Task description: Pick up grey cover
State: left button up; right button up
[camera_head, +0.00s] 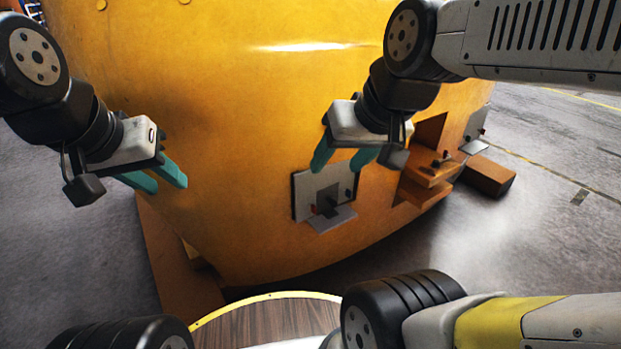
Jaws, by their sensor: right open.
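A grey cover (310,198), a flat squarish plate with a small shelf and dark fittings, sits on the lower face of the yellow casting (235,215). My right gripper (342,165) is open at the cover's upper edge, its teal fingers pointing down and partly overlapping the plate in the picture. I cannot tell whether it touches the plate. My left gripper (165,184) has its teal fingers apart and is empty, beside the casting's left part and well left of the cover.
An orange recess with a ledge (428,178) opens to the right of the cover. A second grey plate (475,125) is further right, above a brown block (488,176). A brown support (175,265) stands under the casting's left side. Grey floor is clear at the right.

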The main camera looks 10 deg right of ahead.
aim_at(327, 199)
jog(key=i+l+u, duration=0.1)
jog(key=l+u, duration=0.25)
jog(key=l, duration=0.5)
jog(key=l+u, duration=0.35)
jog(key=l, duration=0.5)
